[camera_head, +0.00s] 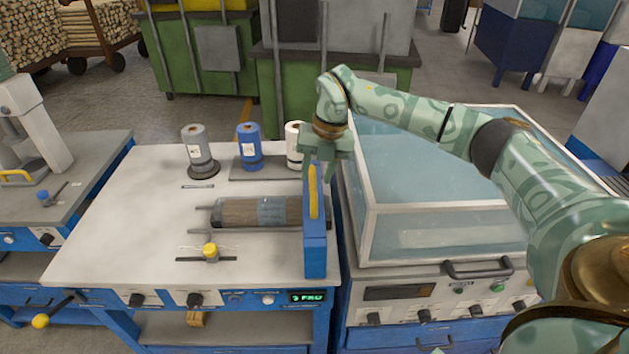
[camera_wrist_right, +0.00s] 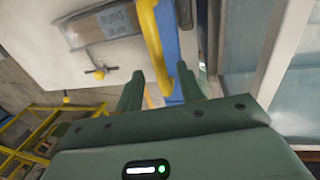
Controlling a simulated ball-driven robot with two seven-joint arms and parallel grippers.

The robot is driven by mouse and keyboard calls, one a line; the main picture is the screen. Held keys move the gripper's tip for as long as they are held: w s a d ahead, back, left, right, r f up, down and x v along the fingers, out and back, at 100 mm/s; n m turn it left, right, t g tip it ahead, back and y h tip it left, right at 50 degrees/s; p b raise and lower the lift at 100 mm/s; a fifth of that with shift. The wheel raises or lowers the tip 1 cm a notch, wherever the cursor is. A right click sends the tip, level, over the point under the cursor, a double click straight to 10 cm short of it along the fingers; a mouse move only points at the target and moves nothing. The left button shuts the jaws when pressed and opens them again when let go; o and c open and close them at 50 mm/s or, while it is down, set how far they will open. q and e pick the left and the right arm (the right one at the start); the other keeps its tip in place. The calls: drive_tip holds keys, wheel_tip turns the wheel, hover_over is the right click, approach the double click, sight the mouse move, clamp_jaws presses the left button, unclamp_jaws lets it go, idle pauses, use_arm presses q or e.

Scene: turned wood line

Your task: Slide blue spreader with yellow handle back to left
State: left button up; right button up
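The blue spreader (camera_head: 315,251) stands at the right edge of the light work table (camera_head: 130,210), right of a wood-patterned roll (camera_head: 245,212). Its yellow handle (camera_head: 313,190) runs lengthwise along it. My right gripper (camera_head: 322,165) is over the far end of the spreader, fingers pointing down. In the right wrist view the gripper (camera_wrist_right: 159,85) has its fingers apart, with the yellow handle (camera_wrist_right: 149,35) and blue spreader (camera_wrist_right: 170,50) between them. Whether a finger touches them I cannot tell. My left gripper is not in view.
Spools, one grey (camera_head: 195,148) and one blue (camera_head: 249,146), stand at the table's back. A small yellow knob (camera_head: 210,251) on a dark bar lies in front of the roll. A glass-covered machine (camera_head: 440,230) stands close on the right. The table's left part is clear.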

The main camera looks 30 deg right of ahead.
drive_tip(key=shift+w+a+f, duration=0.1)
drive_tip(key=shift+a+f, duration=0.15)
drive_tip(key=shift+f, duration=0.8)
drive_tip(key=shift+c, duration=0.4)
clamp_jaws()
